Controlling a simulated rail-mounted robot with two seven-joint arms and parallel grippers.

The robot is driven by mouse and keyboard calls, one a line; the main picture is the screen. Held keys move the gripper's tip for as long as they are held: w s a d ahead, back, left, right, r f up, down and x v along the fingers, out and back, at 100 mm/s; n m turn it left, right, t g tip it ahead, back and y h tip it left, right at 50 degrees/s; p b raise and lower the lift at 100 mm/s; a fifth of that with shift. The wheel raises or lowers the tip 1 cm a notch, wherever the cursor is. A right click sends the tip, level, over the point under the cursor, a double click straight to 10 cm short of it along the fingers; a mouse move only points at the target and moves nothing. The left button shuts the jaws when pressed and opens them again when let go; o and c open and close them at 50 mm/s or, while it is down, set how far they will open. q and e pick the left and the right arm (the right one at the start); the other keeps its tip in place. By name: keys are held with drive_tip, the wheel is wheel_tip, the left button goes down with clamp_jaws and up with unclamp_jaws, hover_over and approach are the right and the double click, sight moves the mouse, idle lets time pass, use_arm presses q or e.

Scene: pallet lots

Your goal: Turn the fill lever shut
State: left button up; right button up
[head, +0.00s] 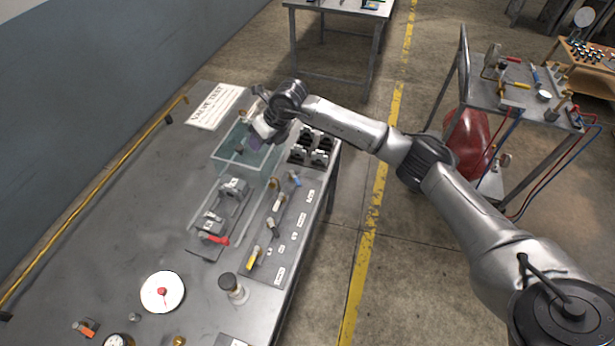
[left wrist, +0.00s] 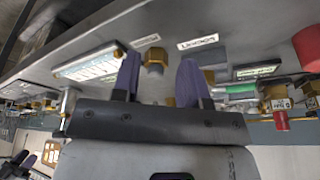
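In the head view, a labelled strip on the bench carries several small levers, among them a yellow-handled lever (head: 253,257) and a blue-handled one (head: 295,180). A red-handled lever (head: 216,239) sits beside the grey valve fixture (head: 232,192). The labels are too small to read, so I cannot tell which is the fill lever. My right gripper (head: 250,143) is over the clear water tank (head: 222,158); its finger opening is unclear. My left gripper (left wrist: 158,75) shows only in the left wrist view, its purple fingers apart, with a brass fitting (left wrist: 155,60) visible behind the gap.
A white dial (head: 163,291) and a dark-capped post (head: 233,287) stand on the near bench. Black holders (head: 312,147) stand right of the tank. A tool cart (head: 490,95) with a red cylinder (head: 466,140) is to the right.

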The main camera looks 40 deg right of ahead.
sight(297, 181)
drive_tip(key=s+d+f+m+g+h, duration=0.2)
drive_tip(key=s+d+m+g+h, duration=0.15)
drive_tip(key=s+d, duration=0.2)
drive_tip(key=shift+g, duration=0.55)
drive_tip(key=f, duration=0.9)
drive_tip(key=s+f, duration=0.1)
drive_tip(key=f, duration=0.4)
drive_tip(key=shift+b, duration=0.3)
clamp_jaws()
